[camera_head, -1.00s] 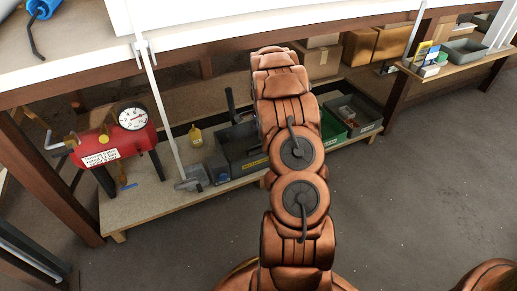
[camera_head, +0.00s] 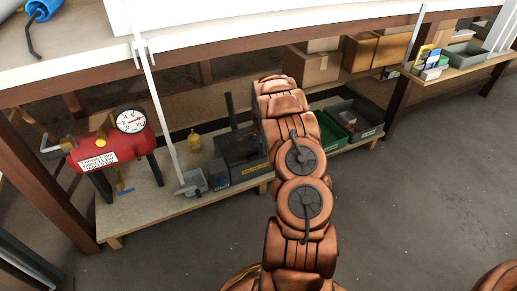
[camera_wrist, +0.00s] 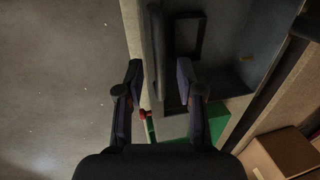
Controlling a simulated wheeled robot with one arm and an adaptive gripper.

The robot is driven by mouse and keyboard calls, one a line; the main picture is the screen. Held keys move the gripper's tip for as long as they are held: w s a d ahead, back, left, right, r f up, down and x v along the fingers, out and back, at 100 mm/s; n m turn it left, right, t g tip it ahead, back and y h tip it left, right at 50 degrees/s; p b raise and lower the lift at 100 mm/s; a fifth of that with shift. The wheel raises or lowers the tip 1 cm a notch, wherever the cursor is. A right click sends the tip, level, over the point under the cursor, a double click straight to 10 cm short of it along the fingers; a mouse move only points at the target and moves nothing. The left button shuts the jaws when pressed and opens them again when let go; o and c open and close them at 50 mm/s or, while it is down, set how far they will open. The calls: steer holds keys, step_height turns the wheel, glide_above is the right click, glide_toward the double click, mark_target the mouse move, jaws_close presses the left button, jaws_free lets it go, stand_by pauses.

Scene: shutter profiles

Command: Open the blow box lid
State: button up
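A dark grey box with a yellow label (camera_head: 241,160), likely the blow box, stands on the low wooden shelf, left of my arm; no label in view names it as such. A dark upright bar (camera_head: 231,110) rises at its back. In the wrist view a grey-blue box interior (camera_wrist: 235,45) shows at upper right, with a dark frame (camera_wrist: 187,37) and a long dark edge (camera_wrist: 156,45) beside it. My gripper (camera_wrist: 160,82) is open, its fingers apart on either side of this edge's near end. Contact cannot be told. In the head view my arm hides the gripper.
Green (camera_head: 329,132) and grey (camera_head: 356,118) bins stand right of my arm. A red tank with a gauge (camera_head: 100,146) and a yellow bottle (camera_head: 194,140) are on the left. Cardboard boxes (camera_head: 312,66) are behind. A white pole (camera_head: 163,110) slants before the shelf. The floor at right is clear.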

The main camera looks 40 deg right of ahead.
steer(key=shift+c, duration=0.3)
jaws_close()
stand_by(0.3)
